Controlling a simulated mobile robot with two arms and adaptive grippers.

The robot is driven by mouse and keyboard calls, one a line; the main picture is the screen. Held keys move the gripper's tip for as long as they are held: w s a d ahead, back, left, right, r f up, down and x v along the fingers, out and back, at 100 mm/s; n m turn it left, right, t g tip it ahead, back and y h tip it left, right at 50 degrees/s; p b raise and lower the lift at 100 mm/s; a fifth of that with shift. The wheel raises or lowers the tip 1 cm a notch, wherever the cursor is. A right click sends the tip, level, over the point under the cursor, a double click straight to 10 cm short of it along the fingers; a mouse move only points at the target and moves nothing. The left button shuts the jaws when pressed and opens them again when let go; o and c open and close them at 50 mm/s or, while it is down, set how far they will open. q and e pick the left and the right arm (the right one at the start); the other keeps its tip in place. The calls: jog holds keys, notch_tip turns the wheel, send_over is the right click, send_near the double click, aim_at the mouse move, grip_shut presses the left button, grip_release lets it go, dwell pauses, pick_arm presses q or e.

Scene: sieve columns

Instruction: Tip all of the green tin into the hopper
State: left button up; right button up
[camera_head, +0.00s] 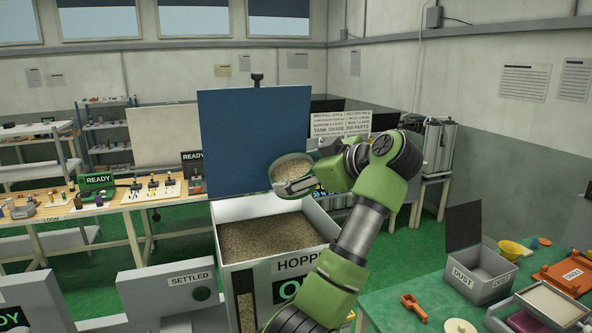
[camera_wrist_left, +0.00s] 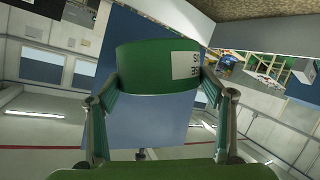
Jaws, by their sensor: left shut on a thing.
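The green tin (camera_head: 293,168) is held in the air over the back right part of the hopper. Its open mouth shows tan grains inside, and it looks a little tilted. My left gripper (camera_head: 308,180) is shut on the tin. In the left wrist view the tin (camera_wrist_left: 150,66), with a white label, sits between my left gripper's fingers (camera_wrist_left: 158,92). The hopper (camera_head: 298,264) is a light box with a blue panel behind it. A broad bed of tan grains (camera_head: 268,236) lies inside it. No grains are seen falling. My right gripper is not in view.
A blue upright panel (camera_head: 240,130) stands behind the hopper. At the right, a green table (camera_head: 400,288) bears a grey dust bin (camera_head: 482,270), a yellow funnel (camera_head: 509,250) and an orange scoop (camera_head: 414,307). A grey stand marked SETTLED (camera_head: 190,280) is at the left.

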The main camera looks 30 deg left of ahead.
pick_arm(q)
jog(key=a+n+t+b, duration=0.1)
jog(key=b, duration=0.1)
jog(key=s+a+f+n+t+b, duration=0.1)
jog(key=b, duration=0.1)
jog(key=shift+n, duration=0.4)
jog(key=shift+s+d+r+n+t+b, duration=0.35)
jog(key=shift+n+t+b, duration=0.15)
jog(key=shift+n+b, duration=0.45)
jog(key=shift+b, duration=0.35)
jog(key=shift+a+r+n, duration=0.15)
jog(key=shift+a+n, duration=0.1)
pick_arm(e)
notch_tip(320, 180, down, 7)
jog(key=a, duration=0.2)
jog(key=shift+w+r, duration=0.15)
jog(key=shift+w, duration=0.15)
pick_arm(q)
jog(key=shift+s+r, duration=0.1)
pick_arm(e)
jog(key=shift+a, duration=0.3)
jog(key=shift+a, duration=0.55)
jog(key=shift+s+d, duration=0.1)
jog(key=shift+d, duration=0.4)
